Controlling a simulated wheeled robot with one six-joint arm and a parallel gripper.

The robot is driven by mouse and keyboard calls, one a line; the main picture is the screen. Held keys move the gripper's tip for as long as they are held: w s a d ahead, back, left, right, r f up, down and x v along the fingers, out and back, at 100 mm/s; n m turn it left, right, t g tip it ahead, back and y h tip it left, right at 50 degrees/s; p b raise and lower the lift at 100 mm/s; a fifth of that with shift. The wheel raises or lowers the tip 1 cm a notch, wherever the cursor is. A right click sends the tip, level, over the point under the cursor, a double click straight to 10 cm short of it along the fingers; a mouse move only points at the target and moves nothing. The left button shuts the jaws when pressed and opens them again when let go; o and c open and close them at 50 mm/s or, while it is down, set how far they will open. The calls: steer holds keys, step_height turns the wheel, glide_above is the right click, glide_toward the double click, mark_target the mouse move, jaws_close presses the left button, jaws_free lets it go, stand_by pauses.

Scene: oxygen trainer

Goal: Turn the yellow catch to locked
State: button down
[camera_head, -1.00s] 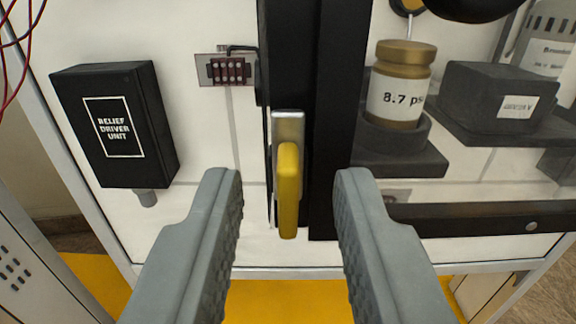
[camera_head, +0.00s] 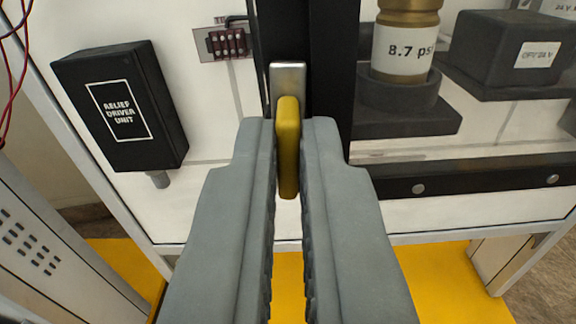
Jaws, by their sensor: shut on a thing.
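The yellow catch (camera_head: 288,148) is a rounded bar that hangs down from a silver metal plate (camera_head: 288,80) on a black upright post. It points downward in the picture. My gripper (camera_head: 288,150) is shut on the catch, with one grey finger on each side of it near the fingertips. The catch's upper end and middle show between the fingers. I see no marking for locked or unlocked.
A black relief driver unit box (camera_head: 122,108) is at left. A small connector block (camera_head: 228,43) is at upper left. A gold cylinder marked 8.7 psi (camera_head: 402,48) and a dark box (camera_head: 508,50) stand at right. A black rail (camera_head: 470,178) runs below them.

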steer(key=m, duration=0.4)
steer(key=shift+d, duration=0.15)
steer(key=shift+d+f+m, duration=0.1)
steer(key=shift+f+m, duration=0.05)
steer(key=shift+m, duration=2)
steer(key=shift+d+f+m, duration=0.1)
steer(key=shift+f+m, duration=0.05)
steer(key=shift+m, duration=1.95)
steer(key=shift+f+m, duration=0.15)
steer(key=shift+m, duration=2)
steer(key=c, duration=1.6)
jaws_free()
